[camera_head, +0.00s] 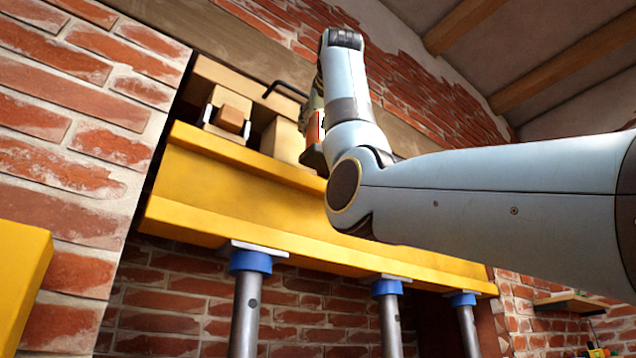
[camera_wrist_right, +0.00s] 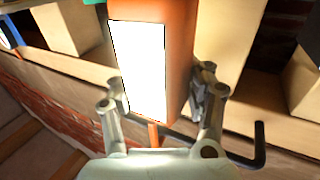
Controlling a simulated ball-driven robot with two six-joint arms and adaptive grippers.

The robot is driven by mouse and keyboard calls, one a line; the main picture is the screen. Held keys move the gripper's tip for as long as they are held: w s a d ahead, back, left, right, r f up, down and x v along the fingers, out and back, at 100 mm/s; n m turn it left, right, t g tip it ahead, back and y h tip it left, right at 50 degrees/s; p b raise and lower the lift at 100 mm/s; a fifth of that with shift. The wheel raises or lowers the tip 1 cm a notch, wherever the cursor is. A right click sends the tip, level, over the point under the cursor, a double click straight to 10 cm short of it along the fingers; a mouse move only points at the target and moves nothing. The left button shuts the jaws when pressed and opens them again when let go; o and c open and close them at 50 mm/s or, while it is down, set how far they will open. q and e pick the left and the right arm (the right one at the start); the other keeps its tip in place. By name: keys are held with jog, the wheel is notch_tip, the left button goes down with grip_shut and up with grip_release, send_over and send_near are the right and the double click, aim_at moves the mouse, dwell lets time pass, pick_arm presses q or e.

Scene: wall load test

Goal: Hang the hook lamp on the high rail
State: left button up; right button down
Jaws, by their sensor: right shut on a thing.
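The hook lamp (camera_wrist_right: 178,60) is an orange block with a bright white panel, between the fingers of my right gripper (camera_wrist_right: 160,100). My right gripper is shut on it. In the head view the lamp (camera_head: 312,137) shows as a small orange and red piece under the gripper (camera_head: 317,108), in front of the wall opening above the yellow beam. A thin dark bar with a bent end (camera_head: 283,86) runs just left of the gripper; it also shows in the wrist view (camera_wrist_right: 259,146), behind the fingers. I cannot tell whether the lamp touches this bar. My left gripper is out of view.
A yellow beam (camera_head: 230,205) crosses below, on several grey props with blue collars (camera_head: 250,262). Wooden blocks (camera_head: 228,112) stand above it in the opening. Brick wall (camera_head: 80,160) lies left. Another yellow piece (camera_head: 20,280) is at lower left. A small shelf (camera_head: 570,302) is at right.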

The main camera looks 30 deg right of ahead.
dwell(0.3)
jog(key=c, duration=0.5)
grip_release()
jog(key=shift+o, duration=0.4)
jog(key=v, duration=1.2)
jog(key=shift+f, duration=0.1)
